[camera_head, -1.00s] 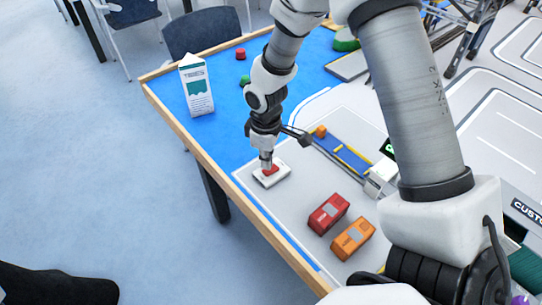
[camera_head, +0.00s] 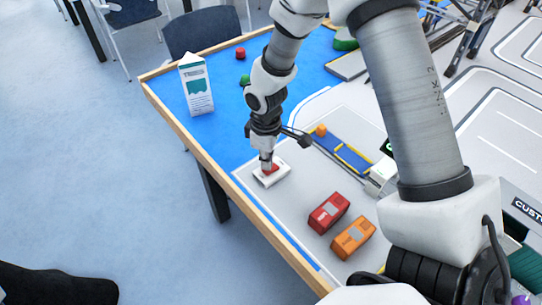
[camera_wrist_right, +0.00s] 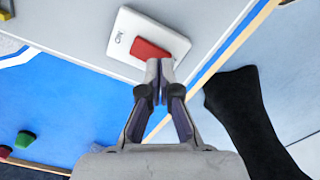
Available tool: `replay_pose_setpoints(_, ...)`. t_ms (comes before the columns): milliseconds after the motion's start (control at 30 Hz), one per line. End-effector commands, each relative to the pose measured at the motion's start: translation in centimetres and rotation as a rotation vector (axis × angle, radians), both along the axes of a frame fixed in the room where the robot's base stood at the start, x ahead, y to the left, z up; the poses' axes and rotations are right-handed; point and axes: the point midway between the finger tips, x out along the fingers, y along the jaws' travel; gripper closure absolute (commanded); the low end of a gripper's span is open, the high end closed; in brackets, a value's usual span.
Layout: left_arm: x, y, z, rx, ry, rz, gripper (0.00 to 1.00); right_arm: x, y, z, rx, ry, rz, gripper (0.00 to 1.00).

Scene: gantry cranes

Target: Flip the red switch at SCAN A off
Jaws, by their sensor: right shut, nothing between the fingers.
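The red switch (camera_head: 272,168) is a red rocker on a white plate (camera_head: 271,179) that lies on the light grey area near the table's wooden edge. My left gripper is not in view.
A red container (camera_head: 328,213) and an orange container (camera_head: 353,238) lie nearer on the table. A blue conveyor (camera_head: 343,152) with an orange piece (camera_head: 320,131) runs beyond the switch. A carton (camera_head: 196,86) stands at the table's far left.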

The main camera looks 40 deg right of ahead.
Motion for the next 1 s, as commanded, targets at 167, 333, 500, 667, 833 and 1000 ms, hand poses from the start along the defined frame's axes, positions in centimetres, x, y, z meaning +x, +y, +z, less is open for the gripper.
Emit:
replay_pose_setpoints(167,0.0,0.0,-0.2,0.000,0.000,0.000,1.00,0.0,0.0,-0.3,0.000,0.000,0.000,1.00)
replay_pose_setpoints(333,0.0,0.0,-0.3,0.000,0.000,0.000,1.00,0.0,0.0,-0.6,0.000,0.000,0.000,1.00)
replay_pose_setpoints(500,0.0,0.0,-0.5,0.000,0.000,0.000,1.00,0.0,0.0,-0.8,0.000,0.000,0.000,1.00)
replay_pose_setpoints(667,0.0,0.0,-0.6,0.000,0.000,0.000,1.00,0.0,0.0,-1.1,0.000,0.000,0.000,1.00)
replay_pose_setpoints(833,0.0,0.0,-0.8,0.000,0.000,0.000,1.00,0.0,0.0,-1.4,0.000,0.000,0.000,1.00)
replay_pose_setpoints(1000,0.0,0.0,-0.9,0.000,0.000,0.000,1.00,0.0,0.0,-1.6,0.000,0.000,0.000,1.00)
